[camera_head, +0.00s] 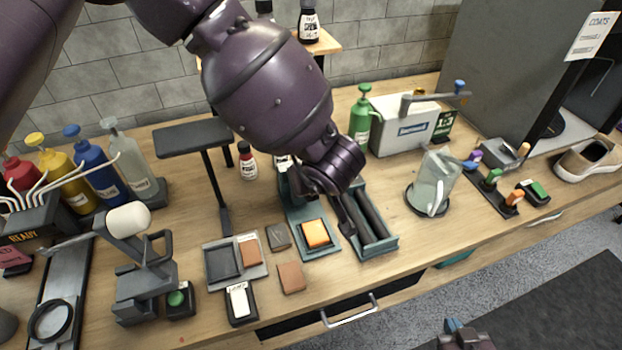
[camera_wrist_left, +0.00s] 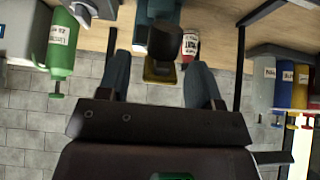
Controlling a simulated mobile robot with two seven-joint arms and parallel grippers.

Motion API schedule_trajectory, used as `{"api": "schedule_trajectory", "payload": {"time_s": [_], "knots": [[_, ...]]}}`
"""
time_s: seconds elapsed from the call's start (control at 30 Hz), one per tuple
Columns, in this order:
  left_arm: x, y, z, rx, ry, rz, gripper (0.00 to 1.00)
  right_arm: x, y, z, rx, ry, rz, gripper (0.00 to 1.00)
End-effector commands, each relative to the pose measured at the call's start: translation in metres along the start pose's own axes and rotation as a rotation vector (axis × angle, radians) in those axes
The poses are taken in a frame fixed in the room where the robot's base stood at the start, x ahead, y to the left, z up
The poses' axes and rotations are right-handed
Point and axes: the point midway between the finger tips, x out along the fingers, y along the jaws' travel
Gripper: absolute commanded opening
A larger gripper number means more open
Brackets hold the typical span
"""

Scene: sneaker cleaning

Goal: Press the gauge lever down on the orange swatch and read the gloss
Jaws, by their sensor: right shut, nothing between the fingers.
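The orange swatch (camera_head: 316,234) lies on the teal base (camera_head: 325,252) of the gauge, near the middle of the table. My left arm reaches over it, and its wrist hides most of the gauge and its lever in the head view. In the left wrist view my left gripper (camera_wrist_left: 158,66) is open, its two blue-grey fingers apart. A dark lever-like part with a yellowish end (camera_wrist_left: 162,72) shows between the fingers, without clear contact. My right gripper (camera_head: 455,327) is shut and empty at the bottom edge of the head view, off the table. No gloss reading is visible.
A grey swatch (camera_head: 278,237) and a brown swatch (camera_head: 291,277) lie left of the gauge, near a tray (camera_head: 213,283). A roller tray (camera_head: 388,246) stands close on the right. A green bottle (camera_head: 361,118) stands behind.

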Motion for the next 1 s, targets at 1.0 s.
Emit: {"api": "schedule_trajectory", "payload": {"time_s": [1.0], "knots": [[-0.101, 0.000, 0.000, 0.000, 0.000, 0.001, 0.60, -0.004, 0.000, 0.005, 0.003, -0.014, 0.002, 0.00]]}}
